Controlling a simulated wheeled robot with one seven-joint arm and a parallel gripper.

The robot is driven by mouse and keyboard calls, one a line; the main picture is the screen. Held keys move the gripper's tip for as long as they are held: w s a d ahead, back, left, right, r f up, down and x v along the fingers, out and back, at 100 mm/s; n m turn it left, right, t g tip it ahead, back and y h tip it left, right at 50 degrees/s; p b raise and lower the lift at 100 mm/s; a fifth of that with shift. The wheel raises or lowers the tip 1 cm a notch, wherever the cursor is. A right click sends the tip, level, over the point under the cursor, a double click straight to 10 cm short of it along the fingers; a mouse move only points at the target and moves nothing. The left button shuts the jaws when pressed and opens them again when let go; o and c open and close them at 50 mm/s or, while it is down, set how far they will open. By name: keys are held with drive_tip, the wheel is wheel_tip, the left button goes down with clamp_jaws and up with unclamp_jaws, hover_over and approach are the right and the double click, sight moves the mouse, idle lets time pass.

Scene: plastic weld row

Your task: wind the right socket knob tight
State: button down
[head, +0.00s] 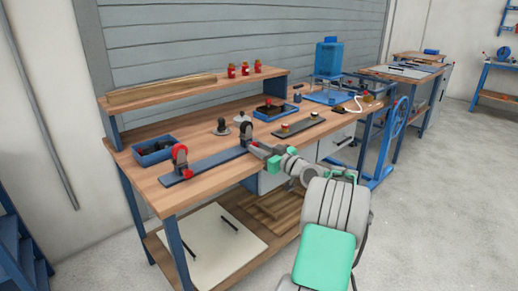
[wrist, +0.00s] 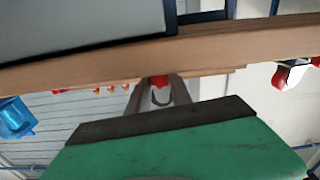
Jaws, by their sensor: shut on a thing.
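My gripper (head: 258,148) reaches in from the front right and is at the front of this socket. In the wrist view my gripper (wrist: 155,92) is shut on the red right socket knob (wrist: 160,81), which shows between the two grey fingers. The knob is mostly hidden, so its turn cannot be told. The left socket (head: 180,158), with a red top and red front knob (head: 187,173), stands at the bar's left end.
A blue bin (head: 154,150) lies behind the left socket. Another blue tray (head: 270,110) and a dark plate (head: 300,126) lie behind and right of the right socket. Red jars (head: 245,69) stand on the raised shelf. The bench's front left is bare.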

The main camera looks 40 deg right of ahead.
drive_tip(key=shift+r+m, duration=0.1)
drive_tip(key=shift+m, duration=0.3)
drive_tip(key=shift+m+p, duration=0.8)
drive_tip(key=shift+m, duration=0.1)
drive_tip(key=shift+m+p, duration=0.9)
drive_tip(key=shift+m, duration=0.7)
drive_tip(key=c, duration=1.1)
unclamp_jaws()
drive_tip(key=shift+c, duration=0.2)
drive_tip(key=s, duration=0.7)
drive_tip(key=shift+s+d+p, duration=0.15)
drive_tip(key=shift+s+p, duration=0.2)
drive_tip(key=shift+s, duration=0.05)
